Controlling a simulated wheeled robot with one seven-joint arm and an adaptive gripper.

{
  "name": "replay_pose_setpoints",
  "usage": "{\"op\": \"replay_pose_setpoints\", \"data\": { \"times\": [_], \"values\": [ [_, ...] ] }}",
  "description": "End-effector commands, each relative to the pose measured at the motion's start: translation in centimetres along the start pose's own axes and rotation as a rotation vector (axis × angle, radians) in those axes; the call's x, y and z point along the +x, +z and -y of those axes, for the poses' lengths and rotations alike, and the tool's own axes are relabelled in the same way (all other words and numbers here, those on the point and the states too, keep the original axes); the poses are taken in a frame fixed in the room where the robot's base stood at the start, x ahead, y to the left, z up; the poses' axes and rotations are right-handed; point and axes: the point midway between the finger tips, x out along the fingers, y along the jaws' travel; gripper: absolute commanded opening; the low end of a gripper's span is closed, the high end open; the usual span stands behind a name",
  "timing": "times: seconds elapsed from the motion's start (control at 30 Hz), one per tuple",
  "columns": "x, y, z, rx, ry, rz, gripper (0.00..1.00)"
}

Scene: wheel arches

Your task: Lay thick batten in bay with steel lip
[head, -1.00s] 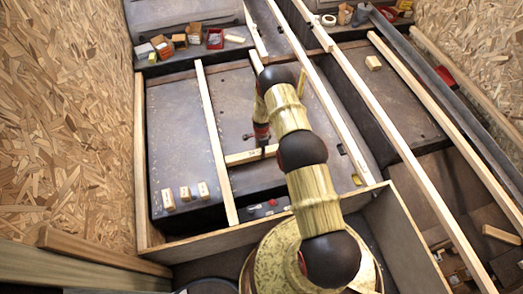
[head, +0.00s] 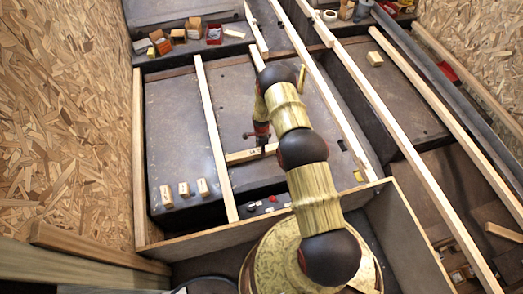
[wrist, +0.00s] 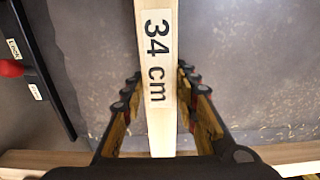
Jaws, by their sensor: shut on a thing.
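My gripper (wrist: 155,105) is shut on a pale wooden batten (wrist: 155,70) with a "34 cm" label; one finger lies on each side of it. In the head view the batten (head: 240,157) lies crosswise under my gripper (head: 262,142), over the dark bay floor (head: 245,108). Its left end is close to a long light wooden strip (head: 211,130). I cannot tell whether it touches the floor. A long grey metal-looking strip (head: 440,88) runs along the right side; I cannot tell whether it is the steel lip.
Three small labelled blocks (head: 184,189) stand at the left of the floor. A wooden board (head: 215,236) closes the near side. Small boxes and a red bin (head: 214,34) stand at the back. Long pale strips (head: 400,150) divide the right side. Chipboard walls (head: 65,120) flank the place.

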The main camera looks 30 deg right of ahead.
Motion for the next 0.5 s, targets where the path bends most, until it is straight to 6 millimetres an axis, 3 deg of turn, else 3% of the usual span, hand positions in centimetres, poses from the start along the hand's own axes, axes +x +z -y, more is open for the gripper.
{"op": "replay_pose_setpoints", "data": {
  "times": [0.47,0.5],
  "values": [
    [0.01,-0.01,0.03,0.000,-0.001,0.000,0.00],
    [0.00,-0.01,0.03,0.000,-0.001,0.000,0.30]
  ]
}}
